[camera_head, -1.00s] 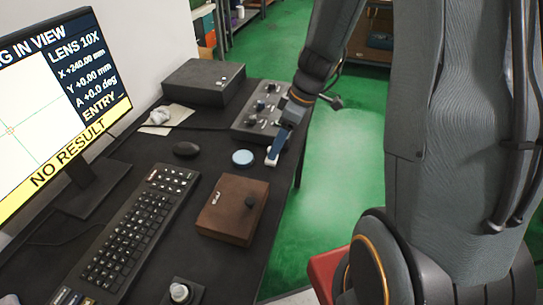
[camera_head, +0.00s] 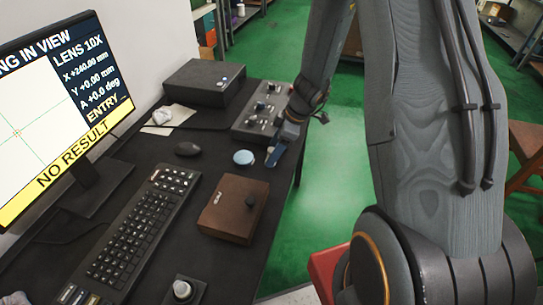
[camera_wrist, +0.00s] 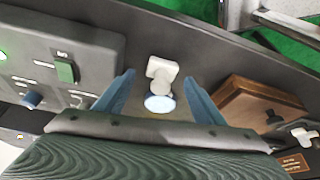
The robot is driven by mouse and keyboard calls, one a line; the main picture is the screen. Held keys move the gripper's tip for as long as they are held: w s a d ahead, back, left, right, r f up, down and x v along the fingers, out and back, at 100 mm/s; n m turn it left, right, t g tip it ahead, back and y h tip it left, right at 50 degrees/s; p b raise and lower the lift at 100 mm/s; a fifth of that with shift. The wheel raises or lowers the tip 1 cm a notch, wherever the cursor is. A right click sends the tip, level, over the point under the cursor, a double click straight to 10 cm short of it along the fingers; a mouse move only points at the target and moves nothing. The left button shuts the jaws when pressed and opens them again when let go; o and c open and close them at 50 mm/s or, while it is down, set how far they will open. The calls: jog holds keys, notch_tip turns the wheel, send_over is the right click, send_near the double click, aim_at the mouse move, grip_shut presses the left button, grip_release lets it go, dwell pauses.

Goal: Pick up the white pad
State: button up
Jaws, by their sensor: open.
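A white pad (camera_wrist: 162,69) with a squared end and a rounded part shows in the wrist view, between my fingers and close to the desk's edge. A pale round disc (camera_wrist: 159,103) with a blue rim is just below it in that view; I cannot tell whether they touch. The disc also shows in the head view (camera_head: 243,157). My gripper (camera_wrist: 159,77) is open, with one blue finger on each side of the pad and nothing held. In the head view my gripper (camera_head: 276,155) is right of the disc and hides the pad.
A grey control box (camera_head: 262,111) lies beyond my gripper. A mouse (camera_head: 187,149), keyboard (camera_head: 138,235) and monitor (camera_head: 70,100) are to the left. Green floor (camera_head: 335,165) lies past the desk edge.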

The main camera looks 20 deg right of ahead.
aim_at(272, 149)
jog(key=shift+x, duration=0.95)
jog(key=c, duration=1.2)
jog(key=shift+r, duration=0.1)
notch_tip(272, 149, up, 10)
jog(key=shift+f+b, duration=0.1)
jog(key=shift+b, duration=0.4)
